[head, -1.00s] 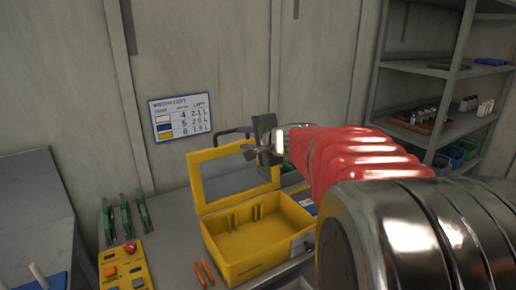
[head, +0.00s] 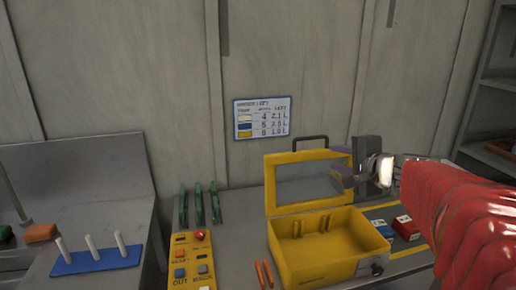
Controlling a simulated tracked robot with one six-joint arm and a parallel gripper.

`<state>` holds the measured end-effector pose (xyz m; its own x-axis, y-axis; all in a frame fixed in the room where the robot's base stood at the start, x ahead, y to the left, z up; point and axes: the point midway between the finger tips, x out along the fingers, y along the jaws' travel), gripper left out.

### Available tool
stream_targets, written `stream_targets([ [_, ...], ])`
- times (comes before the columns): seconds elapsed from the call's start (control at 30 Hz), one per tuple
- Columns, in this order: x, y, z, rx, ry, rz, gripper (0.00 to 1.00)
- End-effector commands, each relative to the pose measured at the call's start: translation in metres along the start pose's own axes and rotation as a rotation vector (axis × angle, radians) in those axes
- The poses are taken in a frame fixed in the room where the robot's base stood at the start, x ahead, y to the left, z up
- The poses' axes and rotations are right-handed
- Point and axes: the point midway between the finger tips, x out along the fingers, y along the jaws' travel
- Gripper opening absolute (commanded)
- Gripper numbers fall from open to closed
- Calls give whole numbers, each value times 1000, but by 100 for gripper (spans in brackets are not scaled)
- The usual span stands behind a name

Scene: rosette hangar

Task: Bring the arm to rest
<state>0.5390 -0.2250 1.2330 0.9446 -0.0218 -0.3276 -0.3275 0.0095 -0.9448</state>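My gripper (head: 352,172) shows at the right of the head view, at the end of my red-sleeved arm. It is in the air over the right side of an open yellow case (head: 318,262) on the bench. Its dark fingers are seen against the case's lid and the wall, and their gap is not clear. I cannot tell whether it holds anything. The case's lid (head: 270,187) stands up with a clear window.
A yellow control box (head: 192,262) with buttons and several green-handled tools (head: 199,204) are left of the case. A blue rack with white pegs (head: 96,261) is at far left. A chart (head: 262,118) hangs on the wall.

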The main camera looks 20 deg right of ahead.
Motion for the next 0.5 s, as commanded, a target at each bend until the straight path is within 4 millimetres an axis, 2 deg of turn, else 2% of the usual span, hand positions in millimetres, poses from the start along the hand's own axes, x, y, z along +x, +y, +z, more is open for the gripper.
stream_targets([
  [0.27,0,0,-2,-89,9,2,29],
  [0.5,-1,0,-29,-344,117,14,29],
])
